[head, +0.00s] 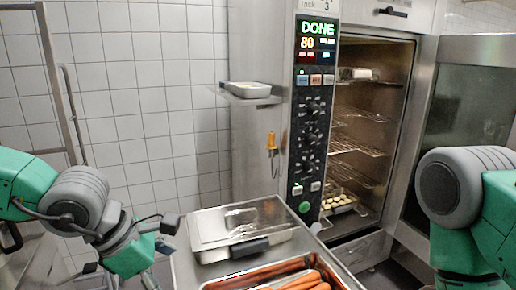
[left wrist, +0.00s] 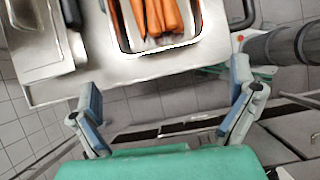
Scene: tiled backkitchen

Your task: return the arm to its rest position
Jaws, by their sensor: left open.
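My left arm comes in from the left in the head view. Its gripper (head: 148,243) is left of a steel cart top (head: 184,259). The left wrist view shows the same gripper (left wrist: 166,98) with its two fingers spread wide and nothing between them. The cart edge and a tray of carrots (left wrist: 155,47) lie beyond the fingertips, apart from them. My right arm shows at the right edge of the head view, but its gripper is out of view.
A lidded steel pan (head: 238,222) and a tray of carrots or sausages (head: 290,280) rest on the cart. Behind, an oven (head: 362,130) stands with its door (head: 475,95) open; its display reads DONE. A small shelf (head: 247,97) holds a tray. A metal rack (head: 52,75) stands at left.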

